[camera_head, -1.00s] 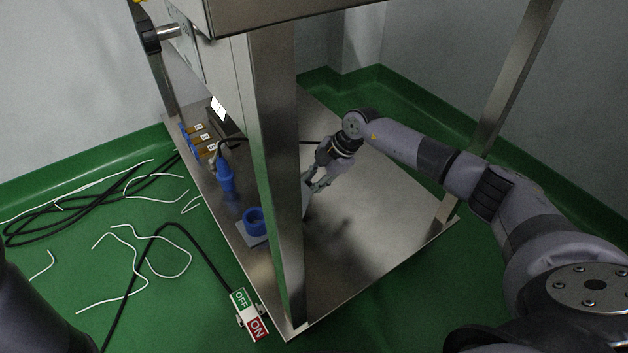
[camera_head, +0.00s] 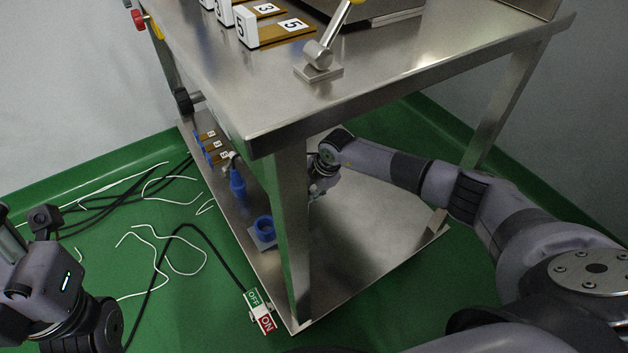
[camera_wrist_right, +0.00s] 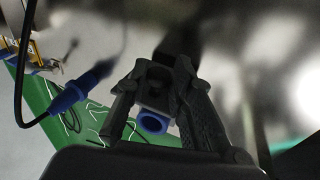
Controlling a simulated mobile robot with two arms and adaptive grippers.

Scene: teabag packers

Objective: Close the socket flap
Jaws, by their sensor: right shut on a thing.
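The blue round socket (camera_head: 264,228) stands on the lower steel shelf, left of the front table leg. Its flap cannot be made out clearly. My right gripper (camera_head: 318,190) is behind that leg, to the right of the socket, partly hidden. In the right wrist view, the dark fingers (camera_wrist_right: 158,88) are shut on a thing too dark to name. The socket's blue ring (camera_wrist_right: 152,122) shows between the fingers; contact cannot be judged. A blue plug (camera_head: 238,186) with a black cable stands beyond the socket, also seen in the right wrist view (camera_wrist_right: 70,97).
The table leg (camera_head: 288,240) and upper tabletop (camera_head: 400,85) surround my right arm. An OFF/ON switch (camera_head: 260,311) lies by the shelf's front corner. Black and white cables (camera_head: 165,255) lie on the green floor. The shelf's right side (camera_head: 370,250) is clear.

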